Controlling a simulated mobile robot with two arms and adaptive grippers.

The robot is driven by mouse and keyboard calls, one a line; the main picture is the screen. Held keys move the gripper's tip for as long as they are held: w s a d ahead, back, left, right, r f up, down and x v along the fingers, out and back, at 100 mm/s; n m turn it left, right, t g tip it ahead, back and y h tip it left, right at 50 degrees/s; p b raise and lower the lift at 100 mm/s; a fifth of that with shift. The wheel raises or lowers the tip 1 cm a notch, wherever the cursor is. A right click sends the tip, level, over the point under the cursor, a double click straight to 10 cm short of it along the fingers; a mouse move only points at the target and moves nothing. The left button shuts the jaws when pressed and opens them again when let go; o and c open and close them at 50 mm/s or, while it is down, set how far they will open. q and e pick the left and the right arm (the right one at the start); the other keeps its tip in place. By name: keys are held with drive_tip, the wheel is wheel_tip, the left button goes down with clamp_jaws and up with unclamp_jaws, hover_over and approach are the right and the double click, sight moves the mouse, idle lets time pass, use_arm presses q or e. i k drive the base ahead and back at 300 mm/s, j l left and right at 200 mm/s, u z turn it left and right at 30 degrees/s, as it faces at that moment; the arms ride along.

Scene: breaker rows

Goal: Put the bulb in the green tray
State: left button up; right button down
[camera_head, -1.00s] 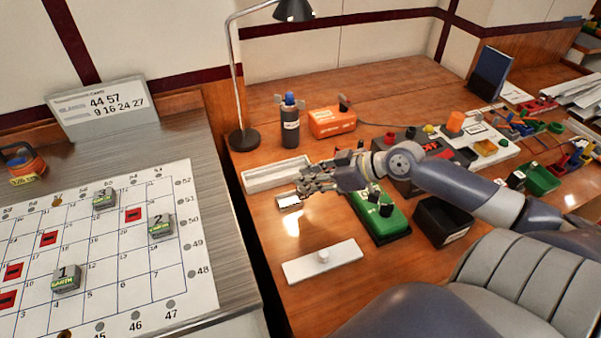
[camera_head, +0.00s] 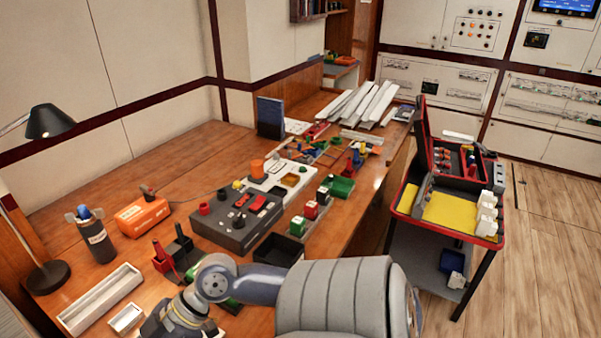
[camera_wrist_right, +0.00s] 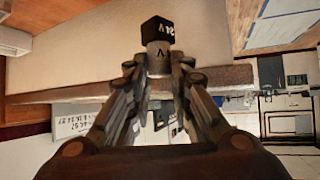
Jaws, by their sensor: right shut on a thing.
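I cannot tell whether this is the bulb. In the head view my right arm comes in at the bottom, and its fingertips are not visible. A green tray (camera_head: 343,188) stands toward the right edge of the bench, with small red and green parts beside it. No bulb can be picked out for sure. My left gripper is not in view.
A black open bin (camera_head: 279,250) and a grey control box (camera_head: 237,220) stand between my arm and the green tray. A tool cart (camera_head: 447,205) stands right.

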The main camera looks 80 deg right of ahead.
sight(343, 190)
drive_tip(key=k+z, duration=0.25)
drive_tip(key=k+l+z, duration=0.25)
drive_tip(key=l+z, duration=0.3)
drive_tip(key=l, duration=0.25)
drive_tip(key=i+l+z, duration=0.2)
drive_tip(key=l+z, duration=0.15)
drive_tip(key=l, duration=0.15)
